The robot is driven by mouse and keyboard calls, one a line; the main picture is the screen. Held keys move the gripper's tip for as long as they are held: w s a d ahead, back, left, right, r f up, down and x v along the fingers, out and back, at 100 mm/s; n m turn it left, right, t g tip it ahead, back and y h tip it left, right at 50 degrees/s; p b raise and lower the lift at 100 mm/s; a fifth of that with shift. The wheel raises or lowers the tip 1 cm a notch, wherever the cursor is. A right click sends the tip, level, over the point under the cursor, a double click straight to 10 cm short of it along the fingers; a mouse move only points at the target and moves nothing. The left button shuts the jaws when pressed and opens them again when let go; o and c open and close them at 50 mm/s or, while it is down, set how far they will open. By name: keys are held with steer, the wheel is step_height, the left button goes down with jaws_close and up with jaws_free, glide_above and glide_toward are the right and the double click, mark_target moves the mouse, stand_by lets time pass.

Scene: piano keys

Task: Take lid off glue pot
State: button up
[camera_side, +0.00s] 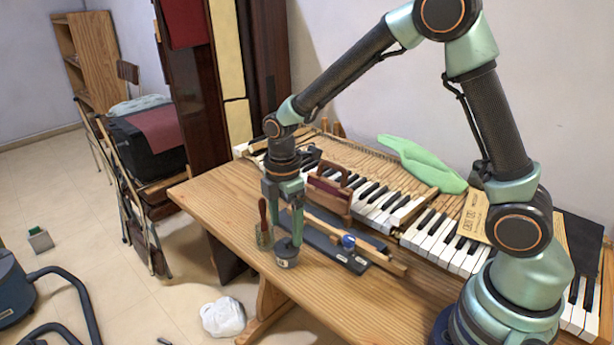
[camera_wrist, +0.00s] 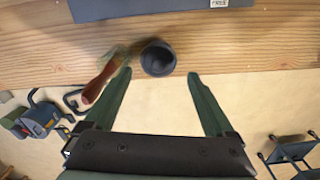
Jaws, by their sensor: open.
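The glue pot (camera_side: 286,260) is a small grey pot with a pale label near the table's front edge. Its dark round lid (camera_wrist: 158,58) is on top in the wrist view, just beyond my fingertips and roughly centred between them. My gripper (camera_side: 284,236) is open and points down over the pot in the side view. In the wrist view my gripper (camera_wrist: 159,76) has a finger on each side of the lid's line, with nothing held. Whether a finger touches the pot cannot be told.
A brush with a red-brown handle (camera_side: 263,216) stands close left of the pot; the handle (camera_wrist: 101,82) also lies near my left finger. A dark long board (camera_side: 322,243) with a blue ball (camera_side: 348,241) is behind. Piano keys (camera_side: 440,240) lie farther back. Front right table is clear.

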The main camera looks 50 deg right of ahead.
mark_target(288, 239)
steer(key=f, duration=0.4)
steer(key=shift+w+d+f, duration=0.1)
steer(key=shift+d+f, duration=0.15)
steer(key=shift+d, duration=0.05)
steer(key=c, duration=1.1)
steer(key=shift+r, duration=0.1)
